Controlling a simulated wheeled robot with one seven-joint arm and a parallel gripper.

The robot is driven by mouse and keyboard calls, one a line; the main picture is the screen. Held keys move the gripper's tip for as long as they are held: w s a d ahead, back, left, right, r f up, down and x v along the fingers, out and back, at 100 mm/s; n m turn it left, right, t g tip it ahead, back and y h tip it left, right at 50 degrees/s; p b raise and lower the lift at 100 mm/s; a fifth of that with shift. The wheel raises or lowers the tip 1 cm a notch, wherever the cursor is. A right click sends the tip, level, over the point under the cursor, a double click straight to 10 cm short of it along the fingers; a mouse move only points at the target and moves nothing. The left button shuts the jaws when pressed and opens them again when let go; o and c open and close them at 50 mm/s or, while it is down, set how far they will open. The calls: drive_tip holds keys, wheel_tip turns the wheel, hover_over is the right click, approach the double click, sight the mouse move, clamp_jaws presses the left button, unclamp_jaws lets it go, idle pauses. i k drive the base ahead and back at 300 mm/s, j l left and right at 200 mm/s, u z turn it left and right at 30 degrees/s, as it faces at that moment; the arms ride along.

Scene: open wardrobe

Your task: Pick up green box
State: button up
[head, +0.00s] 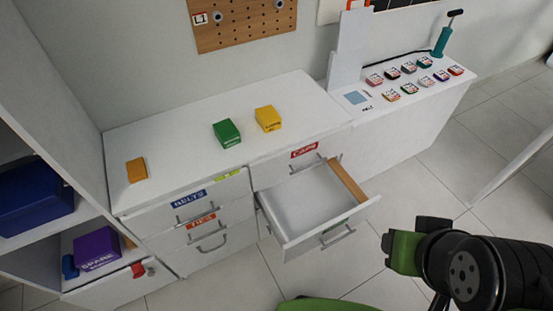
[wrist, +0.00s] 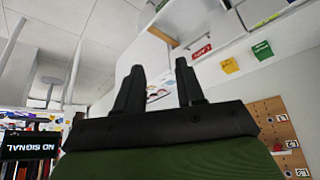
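The green box (head: 226,133) stands on the white cabinet top (head: 185,125) in the head view, just left of a yellow box (head: 268,118). The green box also shows in the wrist view (wrist: 262,50), at the upper right, next to the yellow box (wrist: 230,66). My gripper (wrist: 159,66) is open, with its two dark fingers apart and nothing between them. It is well away from the green box. In the head view my arm is at the lower right, to the right of the cabinet; the fingers cannot be made out there.
An open drawer (head: 305,202) sticks out from the cabinet front below the boxes. An orange box (head: 137,169) lies on the cabinet's left end. Shelves with a blue box (head: 36,195) and a purple box (head: 97,249) stand at left. Small items and a green pump (head: 440,42) are at the right.

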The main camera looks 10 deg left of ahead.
sight(227, 135)
drive_tip(key=i+j+u, duration=0.1)
drive_tip(key=j+u, duration=0.15)
drive_tip(key=u, duration=0.2)
drive_tip(key=i+j+u, duration=0.1)
drive_tip(key=j+u, duration=0.15)
drive_tip(key=u, duration=0.2)
drive_tip(key=i+j+u, duration=0.15)
drive_tip(key=u, duration=0.35)
drive_tip(key=i+j+u, duration=0.1)
drive_tip(key=u, duration=0.35)
drive_tip(key=i+u, duration=0.3)
drive_tip(key=u, duration=0.15)
